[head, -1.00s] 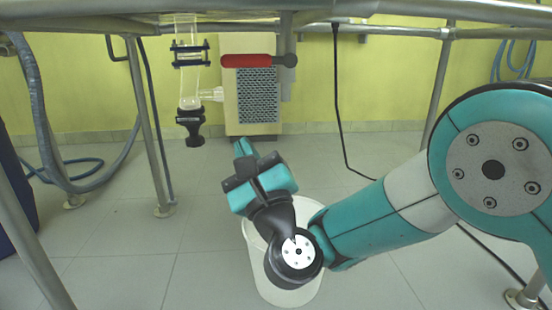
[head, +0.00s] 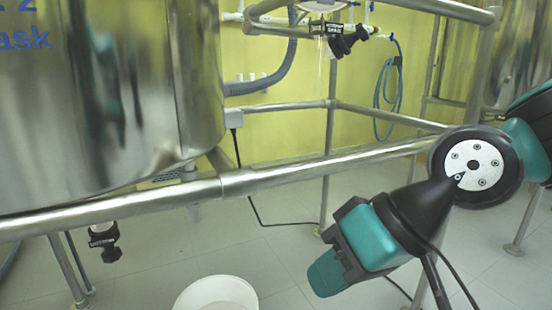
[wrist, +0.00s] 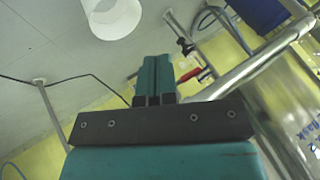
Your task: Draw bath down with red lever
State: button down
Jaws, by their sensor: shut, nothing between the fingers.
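The red lever (wrist: 190,76) shows in the wrist view just right of my fingers, partly behind the steel rail; I cannot tell its exact angle. I do not see it in the head view, where the large steel vessel (head: 110,110) and rail block much of that area. My gripper (head: 324,276) is shut and empty, low at the right of the bucket in the head view. In the wrist view its teal fingers (wrist: 155,62) are together. A white bucket (head: 215,292) stands on the floor; it also shows in the wrist view (wrist: 112,20).
A steel rail (head: 290,173) crosses the head view in front of the vessel. A black outlet fitting (head: 104,240) hangs below it at the left. Steel legs and a black cable (head: 262,215) stand behind. A blue hose (head: 388,95) hangs at the back. Floor is open around the bucket.

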jog(key=s+d+r+g+h+p, duration=0.1)
jog(key=s+d+r+h+p, duration=0.2)
jog(key=s+d, duration=0.35)
notch_tip(320, 180, up, 36)
jog(key=w+d+p, duration=0.1)
jog(key=d+p, duration=0.1)
jog(key=p, duration=3.5)
jog(key=shift+d+r+n+h, duration=0.25)
jog(key=shift+d+n+h, duration=0.05)
